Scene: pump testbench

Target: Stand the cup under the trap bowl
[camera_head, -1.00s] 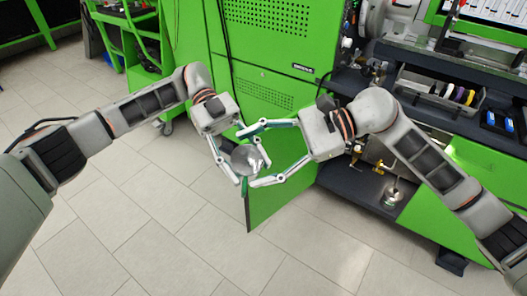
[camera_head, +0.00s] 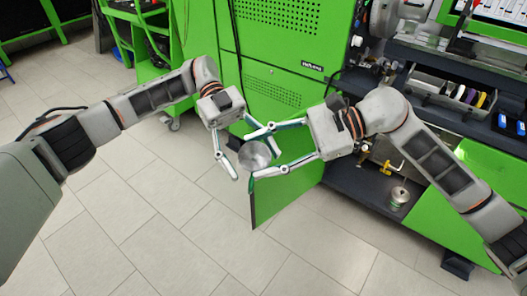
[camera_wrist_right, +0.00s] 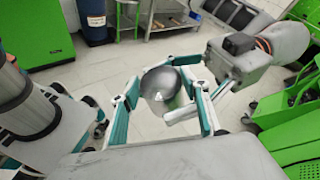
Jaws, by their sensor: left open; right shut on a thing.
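The cup (camera_head: 254,156) is a round metal vessel held in the air in front of the green machine. My right gripper (camera_head: 251,153) is shut on it, with a finger on either side; in the right wrist view the cup (camera_wrist_right: 160,84) sits between the teal-lined fingers. My left gripper (camera_head: 250,154) is open, with its fingers spread around the cup's left and far sides; I cannot tell whether they touch it. A small metal bowl-like part (camera_head: 399,196) shows at the low dark shelf on the right; I cannot tell whether it is the trap bowl.
A green cabinet door (camera_head: 285,190) stands open below my right gripper. The dark lower shelf (camera_head: 350,190) holds yellow fittings (camera_head: 388,168). A tray of coloured rings (camera_head: 468,96) lies above it. Tiled floor is clear in front and to the left.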

